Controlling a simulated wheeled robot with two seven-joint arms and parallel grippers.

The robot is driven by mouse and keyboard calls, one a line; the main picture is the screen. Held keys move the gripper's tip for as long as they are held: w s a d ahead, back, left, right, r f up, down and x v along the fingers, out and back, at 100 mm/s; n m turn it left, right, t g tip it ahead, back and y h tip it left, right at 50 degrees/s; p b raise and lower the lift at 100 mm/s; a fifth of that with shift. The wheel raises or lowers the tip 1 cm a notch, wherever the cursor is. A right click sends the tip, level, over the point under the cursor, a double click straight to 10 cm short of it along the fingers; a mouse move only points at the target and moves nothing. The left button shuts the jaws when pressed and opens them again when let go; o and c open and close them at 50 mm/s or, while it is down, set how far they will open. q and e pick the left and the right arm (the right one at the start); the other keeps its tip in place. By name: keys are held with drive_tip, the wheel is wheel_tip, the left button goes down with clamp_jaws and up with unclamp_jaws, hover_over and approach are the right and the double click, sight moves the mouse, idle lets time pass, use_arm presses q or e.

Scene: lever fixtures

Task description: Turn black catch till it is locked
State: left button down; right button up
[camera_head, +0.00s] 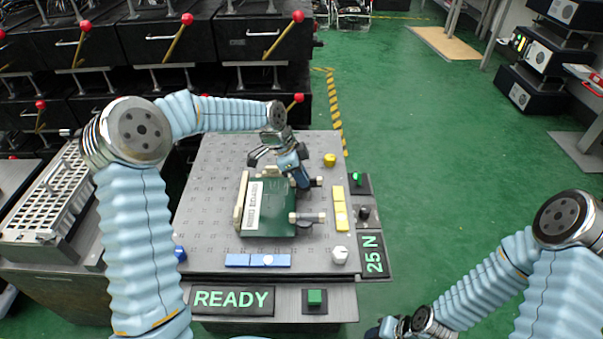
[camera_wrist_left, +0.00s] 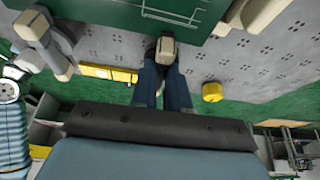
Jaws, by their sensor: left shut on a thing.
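The black catch (camera_head: 318,182) sits at the right edge of a green panel (camera_head: 273,208) on the grey perforated plate. Its pale end shows beyond the gripper. My left gripper (camera_head: 303,178) reaches over the panel's far right corner and is shut on this catch. In the left wrist view the gripper's fingers (camera_wrist_left: 164,88) close around the catch's pale-ended handle (camera_wrist_left: 166,48). The fingers hide most of the catch, so I cannot tell its exact angle. My right gripper (camera_head: 398,327) is at the bottom edge, away from the plate, with its fingers unclear.
A second, grey catch (camera_head: 307,217) with pale ends is nearer on the same panel edge.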

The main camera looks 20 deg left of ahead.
use_arm(q)
drive_tip(key=shift+m, duration=0.4)
drive_tip(key=c, duration=1.1)
unclamp_jaws()
drive_tip(key=shift+a+r, duration=0.1)
drive_tip(key=v, duration=1.3)
drive_tip(key=shift+w+r+p, duration=0.1)
drive_tip(key=shift+r+p, duration=0.15)
drive_tip(key=shift+p, duration=0.05)
